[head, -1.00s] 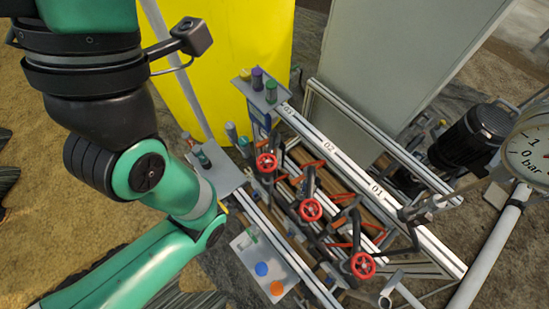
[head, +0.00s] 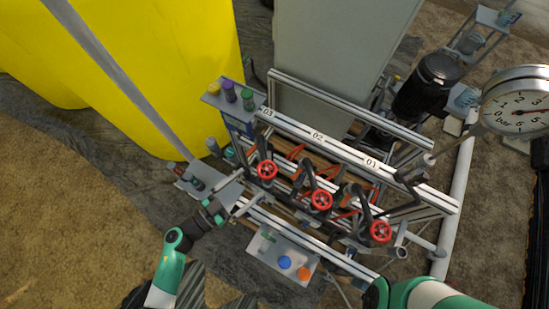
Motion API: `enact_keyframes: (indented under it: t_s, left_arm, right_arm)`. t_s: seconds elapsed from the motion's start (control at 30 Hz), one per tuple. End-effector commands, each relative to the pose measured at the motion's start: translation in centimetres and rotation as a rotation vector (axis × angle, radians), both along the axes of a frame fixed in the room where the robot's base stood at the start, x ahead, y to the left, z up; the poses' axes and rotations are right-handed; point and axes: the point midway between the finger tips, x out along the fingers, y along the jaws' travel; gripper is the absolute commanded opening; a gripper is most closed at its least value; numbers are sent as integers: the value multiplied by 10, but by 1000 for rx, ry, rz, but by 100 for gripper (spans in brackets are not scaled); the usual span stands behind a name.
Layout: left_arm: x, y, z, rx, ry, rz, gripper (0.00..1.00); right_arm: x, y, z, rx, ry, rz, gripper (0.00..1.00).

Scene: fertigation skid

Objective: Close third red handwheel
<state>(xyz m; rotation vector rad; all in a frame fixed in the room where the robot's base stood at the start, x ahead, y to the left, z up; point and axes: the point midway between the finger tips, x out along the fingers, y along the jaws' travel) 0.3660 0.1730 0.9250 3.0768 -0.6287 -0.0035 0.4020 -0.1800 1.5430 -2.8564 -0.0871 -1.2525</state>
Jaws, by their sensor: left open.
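Three red handwheels sit in a slanting row on the pipe frame. The one nearest the 03 label (head: 267,112) is the upper-left handwheel (head: 266,169). The middle handwheel (head: 321,200) is below the 02 label, and the lower-right handwheel (head: 381,232) is nearest the 01 label. My left gripper (head: 238,203) is open, left of and below the upper-left handwheel, apart from it and close to the front rail. My right arm (head: 435,295) enters at the bottom right, and its gripper is out of view.
A tray with a blue and an orange disc (head: 285,262) sits in front of the rail. A small shelf with coloured bottles (head: 230,92) stands at the back left. A yellow tank (head: 130,70), black motor (head: 428,85) and pressure gauge (head: 517,108) surround the frame.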

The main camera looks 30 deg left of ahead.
Motion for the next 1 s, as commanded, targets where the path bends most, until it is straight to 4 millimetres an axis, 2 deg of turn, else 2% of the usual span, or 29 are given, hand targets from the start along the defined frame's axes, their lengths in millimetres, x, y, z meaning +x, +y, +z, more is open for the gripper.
enact_keyframes:
  t_s: [0.17, 0.4, 0.53, 0.7, 0.9, 0.93, 1.0]
  left_arm:
    - [24, -12, -2, 2, -4, -7, 100]
    - [75, -33, -2, 2, -5, -5, 100]
    - [94, -41, -2, 2, -4, -3, 100]
    - [104, -45, 0, 0, -2, 0, 100]
    - [105, -45, 1, 0, -2, 0, 100]
    - [105, -45, 1, 0, -2, 0, 98]
    - [105, -45, 1, 1, -3, 0, 86]
  right_arm:
    - [0, 0, -10, -1, 0, 1, 50]
    - [0, 0, -26, 0, 0, 1, 50]
    - [0, 0, -31, 0, 0, 1, 50]
    - [0, 0, -33, 0, 0, 1, 50]
    - [0, 0, -33, 0, 0, 1, 50]
    - [0, 0, -32, 0, 0, 1, 50]
    - [0, 0, -33, 0, 0, 1, 50]
